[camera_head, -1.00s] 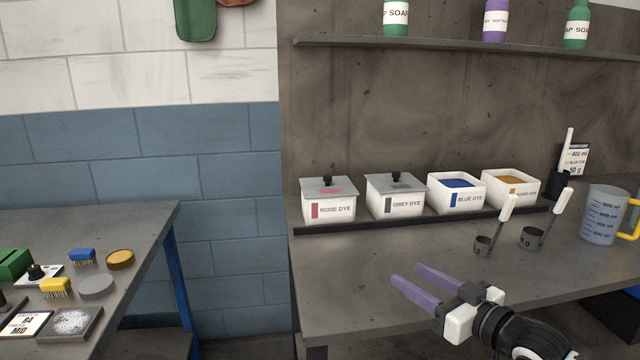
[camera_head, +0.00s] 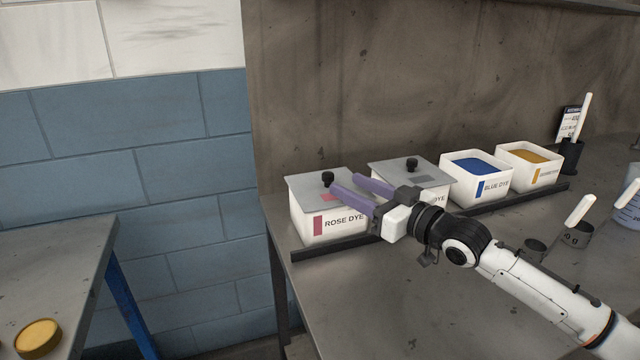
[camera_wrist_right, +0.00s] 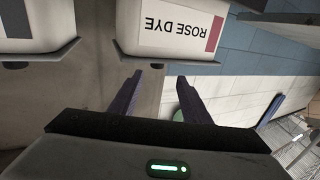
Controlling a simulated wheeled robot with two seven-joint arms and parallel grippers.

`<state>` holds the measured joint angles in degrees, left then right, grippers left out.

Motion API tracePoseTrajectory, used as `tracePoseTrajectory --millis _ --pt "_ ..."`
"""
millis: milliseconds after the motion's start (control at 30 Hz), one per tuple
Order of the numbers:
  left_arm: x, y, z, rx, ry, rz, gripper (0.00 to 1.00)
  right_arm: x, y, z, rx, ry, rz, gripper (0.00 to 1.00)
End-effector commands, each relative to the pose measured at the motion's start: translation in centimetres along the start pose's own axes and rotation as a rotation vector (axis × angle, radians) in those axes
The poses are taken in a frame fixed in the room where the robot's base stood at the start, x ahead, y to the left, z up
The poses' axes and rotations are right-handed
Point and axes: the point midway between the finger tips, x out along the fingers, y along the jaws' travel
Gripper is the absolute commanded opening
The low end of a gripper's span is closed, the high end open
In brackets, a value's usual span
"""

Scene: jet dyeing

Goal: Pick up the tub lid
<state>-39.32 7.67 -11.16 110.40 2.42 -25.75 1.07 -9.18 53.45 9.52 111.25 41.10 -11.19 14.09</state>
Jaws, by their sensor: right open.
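The rose dye tub (camera_head: 312,226) is white and wears a flat grey lid (camera_head: 308,188) with a black knob (camera_head: 328,178). The grey dye tub to its right has a similar grey lid (camera_head: 430,168), with a black knob (camera_head: 412,163). My right gripper (camera_head: 345,183) is open and empty. Its purple fingers point left, near the rose lid's knob, and overlap the lid's right side in the head view. In the right wrist view the fingers (camera_wrist_right: 158,77) spread below the upside-down rose dye tub (camera_wrist_right: 165,30). My left gripper is out of view.
The open blue dye tub (camera_head: 476,184) and an open tub of orange dye (camera_head: 530,166) stand farther right on the black rail (camera_head: 335,247). Measuring scoops (camera_head: 577,234) stand on the bench at right. A gap separates the left table (camera_head: 60,265).

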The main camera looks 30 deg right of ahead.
Motion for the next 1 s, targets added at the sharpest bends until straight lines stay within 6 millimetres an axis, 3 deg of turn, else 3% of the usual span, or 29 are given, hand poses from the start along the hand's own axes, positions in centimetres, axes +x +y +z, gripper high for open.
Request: tracePoseTrajectory --millis 200,467,800,1000 --pt "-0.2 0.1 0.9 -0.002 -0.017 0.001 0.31 2.6 0.0 -0.2 0.001 0.004 0.000 0.43" --pt "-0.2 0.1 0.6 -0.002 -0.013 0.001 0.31 3.8 0.1 0.0 -0.001 0.000 0.000 0.43" --pt "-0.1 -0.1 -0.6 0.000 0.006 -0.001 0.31 7.7 0.7 0.3 0.002 0.003 0.000 0.43" --pt "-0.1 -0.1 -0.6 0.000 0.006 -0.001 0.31 8.7 0.7 0.4 -0.001 0.000 -0.001 0.43"
